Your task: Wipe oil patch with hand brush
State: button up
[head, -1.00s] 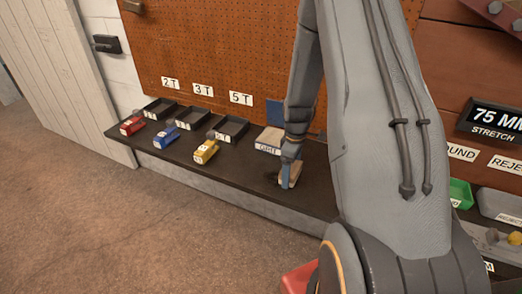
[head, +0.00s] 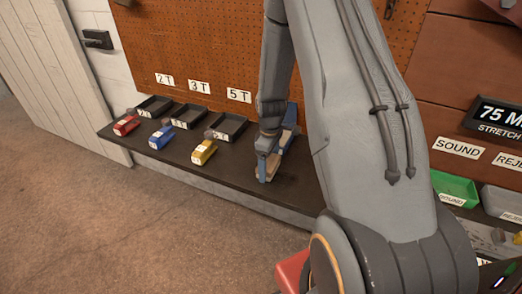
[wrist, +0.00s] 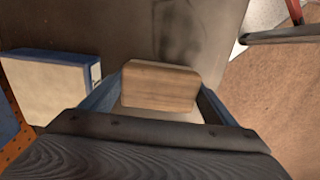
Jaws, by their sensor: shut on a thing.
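My gripper (head: 268,168) is shut on the hand brush, over the dark bench shelf. In the wrist view the brush's wooden block (wrist: 158,86) sits between the two blue fingers of my gripper (wrist: 160,100). The brush's underside is hidden, so I cannot tell whether it touches the shelf. The oil patch (wrist: 180,30) shows in the wrist view as a dark smear on the grey surface, just beyond the brush. I cannot make it out clearly in the head view.
A cream and blue box (wrist: 50,88) stands close left of my gripper in the wrist view. Red (head: 126,125), blue (head: 161,137) and yellow (head: 203,152) blocks lie along the shelf (head: 230,177) before dark trays. A green bin (head: 455,187) is at the right.

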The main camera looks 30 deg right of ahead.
jog(key=shift+w+a, duration=0.25)
jog(key=shift+w, duration=0.15)
jog(key=shift+w+r, duration=0.1)
jog(key=shift+r, duration=0.2)
notch_tip(320, 180, up, 2)
jog(key=shift+r+p, duration=0.1)
jog(key=shift+p, duration=0.7)
jog(key=shift+r+p, duration=1.6)
jog(key=shift+r, duration=0.85)
